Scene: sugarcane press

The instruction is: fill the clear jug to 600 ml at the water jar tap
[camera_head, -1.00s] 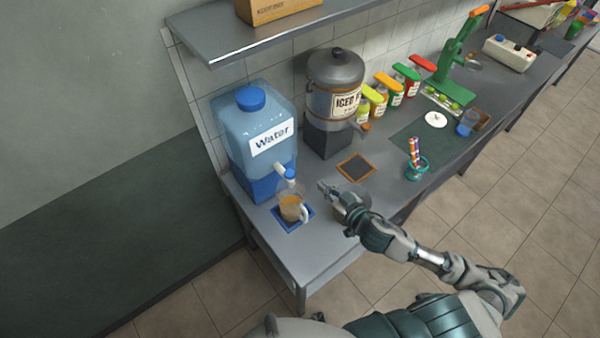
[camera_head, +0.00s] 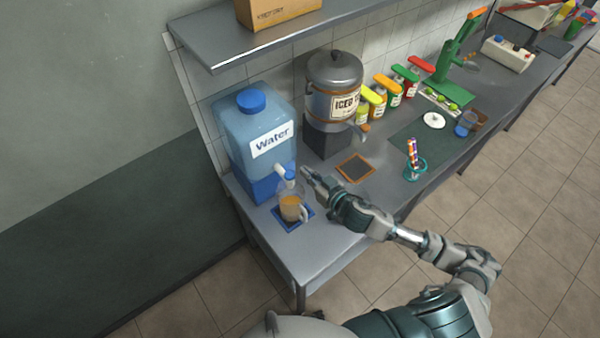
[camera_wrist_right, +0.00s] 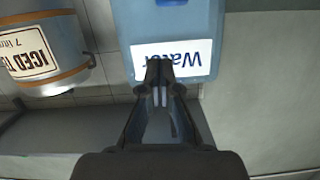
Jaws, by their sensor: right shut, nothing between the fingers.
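The blue water jar (camera_head: 240,132) with its "Water" label stands at the left end of the counter, and it also shows upside down in the right wrist view (camera_wrist_right: 195,25). Its tap (camera_head: 287,174) is at the front, with a blue top. The clear jug (camera_head: 291,208) stands upright under the tap on a blue mat (camera_head: 283,225). It holds some amber-brown liquid; its level marks are too small to read. My right gripper (camera_head: 306,173) is just right of the tap, shut and empty. In the right wrist view its closed fingers (camera_wrist_right: 159,80) overlap the label. My left gripper is not in view.
An iced tea dispenser (camera_head: 333,85) stands right of the jar, with a dark orange-edged mat (camera_head: 355,168) before it. A teal cup of striped sticks (camera_head: 414,168) is near the counter's front edge. Bottles (camera_head: 386,93) and a green press (camera_head: 455,75) are further right. A shelf (camera_head: 215,50) hangs above.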

